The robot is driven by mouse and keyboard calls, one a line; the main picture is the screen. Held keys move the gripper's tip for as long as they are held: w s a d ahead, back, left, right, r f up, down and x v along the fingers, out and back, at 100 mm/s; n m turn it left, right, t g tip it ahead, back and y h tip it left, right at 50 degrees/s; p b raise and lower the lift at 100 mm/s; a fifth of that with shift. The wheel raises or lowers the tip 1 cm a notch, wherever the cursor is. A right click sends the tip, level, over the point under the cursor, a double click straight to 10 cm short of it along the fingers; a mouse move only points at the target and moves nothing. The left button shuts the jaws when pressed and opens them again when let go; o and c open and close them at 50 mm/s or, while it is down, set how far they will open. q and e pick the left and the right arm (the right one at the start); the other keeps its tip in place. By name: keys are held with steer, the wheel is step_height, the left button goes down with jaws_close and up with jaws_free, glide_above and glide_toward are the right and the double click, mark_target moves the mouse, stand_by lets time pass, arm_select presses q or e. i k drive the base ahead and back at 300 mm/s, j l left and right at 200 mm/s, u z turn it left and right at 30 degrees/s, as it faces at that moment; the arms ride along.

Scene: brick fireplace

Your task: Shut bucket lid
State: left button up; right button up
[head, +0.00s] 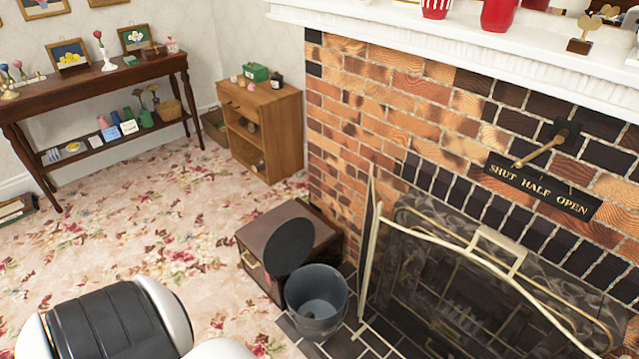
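A grey metal bucket (317,303) stands upright on the dark hearth tiles, left of the fireplace screen. Its round dark lid (288,247) is open and tilted up at the bucket's back left side, in front of a brown chest. The inside of the bucket shows and looks empty. Part of my arm shows at the bottom left of the head view, apart from the bucket. Neither of my grippers is in view.
The brown chest (316,232) stands right behind the bucket. A gold-framed fireplace screen (440,262) stands close to its right. A small wooden cabinet (261,130) and a long side table (88,84) stand farther back. The floral carpet (160,215) at left is clear.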

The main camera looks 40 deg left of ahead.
mark_target(292, 242)
steer(key=j+z, duration=0.25)
steer(key=j, duration=0.25)
steer(key=j+z, duration=0.2)
steer(key=j, duration=0.3)
steer(key=k+j+z, duration=0.1)
steer(key=j+z, duration=0.15)
steer(key=j, duration=0.2)
steer(key=k+j+z, duration=0.25)
steer(key=j, duration=0.2)
steer(key=i+j, duration=0.05)
steer(key=i, duration=0.05)
